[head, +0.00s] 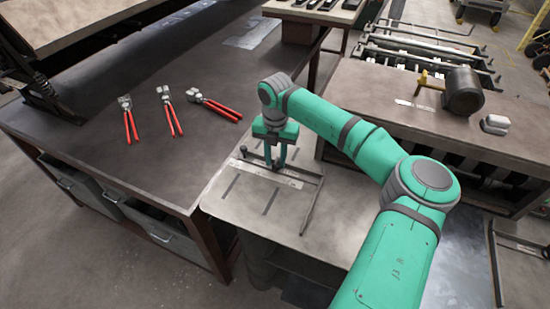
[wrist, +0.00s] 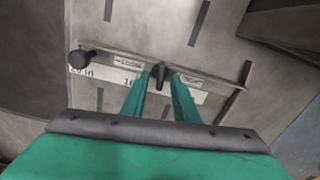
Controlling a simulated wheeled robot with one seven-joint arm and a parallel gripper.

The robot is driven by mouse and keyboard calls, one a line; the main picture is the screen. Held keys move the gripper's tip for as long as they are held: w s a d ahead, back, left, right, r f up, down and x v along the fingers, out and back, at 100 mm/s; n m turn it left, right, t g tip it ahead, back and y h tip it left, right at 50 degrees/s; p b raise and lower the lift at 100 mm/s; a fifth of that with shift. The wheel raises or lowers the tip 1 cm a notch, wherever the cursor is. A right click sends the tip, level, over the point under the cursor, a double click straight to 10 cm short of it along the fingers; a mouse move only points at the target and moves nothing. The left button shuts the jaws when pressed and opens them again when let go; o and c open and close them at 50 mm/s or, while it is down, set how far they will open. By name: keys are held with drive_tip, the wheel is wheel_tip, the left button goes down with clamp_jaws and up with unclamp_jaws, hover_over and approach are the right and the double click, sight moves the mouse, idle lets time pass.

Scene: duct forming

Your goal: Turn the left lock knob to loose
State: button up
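A flat metal bar (wrist: 215,78) with printed labels and a scale strip (wrist: 105,85) lies across a grey plate. A round black knob (wrist: 84,58) stands at the bar's left end in the wrist view. A second dark, narrow knob (wrist: 161,74) stands near the bar's middle. My gripper (wrist: 161,77) is over the bar with its fingers apart, one on each side of the second knob. Small gaps seem to show between it and the fingers. In the head view, my gripper (head: 275,165) points down at the bar and hides the second knob.
Red-handled pliers (head: 170,112) and similar tools lie on the dark workbench (head: 110,160) to the left. A bench (head: 400,100) with a dark cylindrical motor (head: 463,92) stands to the right. A thin dark bar (head: 311,208) lies on the plate (head: 235,205) near my gripper.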

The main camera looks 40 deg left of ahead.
clamp_jaws()
drive_tip(key=shift+n, duration=1.5)
drive_tip(key=shift+w, duration=0.1)
drive_tip(key=shift+c, duration=0.6)
unclamp_jaws()
drive_tip(key=shift+o, duration=0.6)
drive_tip(key=shift+d, duration=0.1)
